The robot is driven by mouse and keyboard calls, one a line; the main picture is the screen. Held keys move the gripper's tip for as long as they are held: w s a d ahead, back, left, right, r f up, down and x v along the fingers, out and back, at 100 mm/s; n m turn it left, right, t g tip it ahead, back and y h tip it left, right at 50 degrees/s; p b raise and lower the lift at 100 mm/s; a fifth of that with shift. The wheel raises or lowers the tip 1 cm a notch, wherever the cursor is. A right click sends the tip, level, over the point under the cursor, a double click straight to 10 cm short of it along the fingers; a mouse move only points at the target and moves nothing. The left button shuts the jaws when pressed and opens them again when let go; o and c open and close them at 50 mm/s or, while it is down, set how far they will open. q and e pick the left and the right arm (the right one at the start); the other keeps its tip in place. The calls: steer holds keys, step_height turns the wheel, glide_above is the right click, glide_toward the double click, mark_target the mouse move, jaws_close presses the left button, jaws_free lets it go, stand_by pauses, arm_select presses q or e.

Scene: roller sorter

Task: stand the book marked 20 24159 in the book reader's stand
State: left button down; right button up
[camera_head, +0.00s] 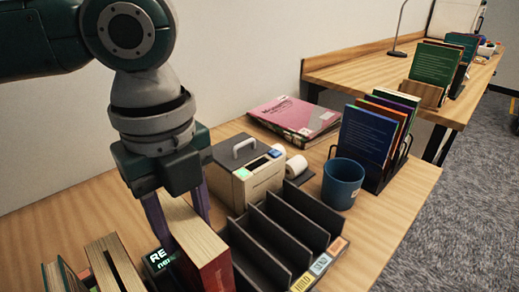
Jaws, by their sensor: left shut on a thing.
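My left gripper (180,212) reaches down from the upper left and is shut on a thick book (213,268) with a red cover and pale page edges. The book is upright, its page edge facing up between the two fingers. No number can be read on it from here. The book reader (160,262) shows a small dark display with green letters starting "RE", just left of the book. The reader's stand is mostly hidden behind the book and cut off by the lower edge, so I cannot tell whether the book rests in it. My right gripper is not in view.
Several books (116,262) stand at lower left. A black slotted rack (285,235) with coloured labels is close right of the held book. A beige label printer (245,180), blue cup (342,184), pink magazine (293,114) and rack of books (368,136) stand beyond.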

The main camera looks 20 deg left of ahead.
arm_select(q)
steer(key=shift+f, duration=0.5)
stand_by(0.4)
steer(key=shift+c, duration=1.4)
jaws_free()
step_height(320, 180, up, 10)
steer(key=shift+f+p, duration=0.1)
steer(key=shift+p, duration=0.5)
steer(key=shift+d, duration=0.1)
